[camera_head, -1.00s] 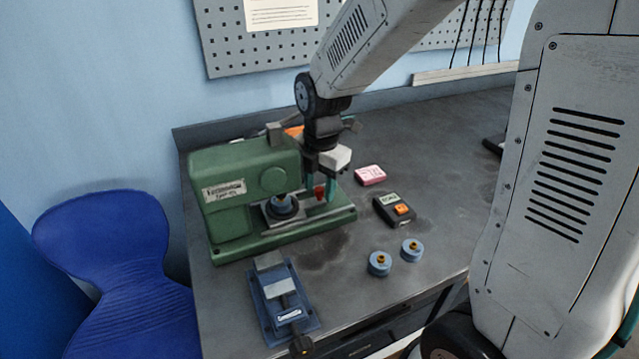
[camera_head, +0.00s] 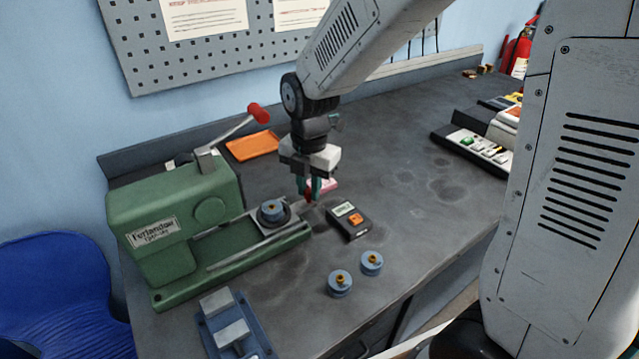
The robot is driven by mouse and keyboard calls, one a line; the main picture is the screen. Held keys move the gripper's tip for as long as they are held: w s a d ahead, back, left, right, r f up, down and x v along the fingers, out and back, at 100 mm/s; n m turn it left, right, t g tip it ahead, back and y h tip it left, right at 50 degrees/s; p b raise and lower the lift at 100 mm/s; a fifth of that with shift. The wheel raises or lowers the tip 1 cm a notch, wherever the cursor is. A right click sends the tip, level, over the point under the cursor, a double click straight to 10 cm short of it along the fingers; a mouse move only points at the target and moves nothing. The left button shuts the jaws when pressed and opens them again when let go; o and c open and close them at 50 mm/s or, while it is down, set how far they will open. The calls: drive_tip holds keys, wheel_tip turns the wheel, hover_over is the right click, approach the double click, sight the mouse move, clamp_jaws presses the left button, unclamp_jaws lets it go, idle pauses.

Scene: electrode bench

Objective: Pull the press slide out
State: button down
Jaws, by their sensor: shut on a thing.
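The green press (camera_head: 175,205) stands at the left of the bench, with its rails reaching right. Its grey slide (camera_head: 296,208) sits at the outer right end of the rails, clear of the press body. My gripper (camera_head: 309,190) points down at the slide's right end. Its teal fingers are shut on the slide's small red knob (camera_head: 308,197), which they partly hide.
A dark meter with an orange button (camera_head: 349,219) lies close right of the gripper. Two blue round holders (camera_head: 341,283) stand in front, beside a blue vise (camera_head: 232,325). An orange tray (camera_head: 252,146) lies behind.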

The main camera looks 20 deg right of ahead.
drive_tip(key=shift+w+d, duration=0.1)
drive_tip(key=shift+d, duration=0.05)
drive_tip(key=c, duration=1.3)
unclamp_jaws()
drive_tip(key=shift+d, duration=0.25)
drive_tip(key=shift+a, duration=0.1)
drive_tip(key=shift+r, duration=0.35)
wheel_tip(320, 180, up, 7)
drive_tip(key=shift+r, duration=0.1)
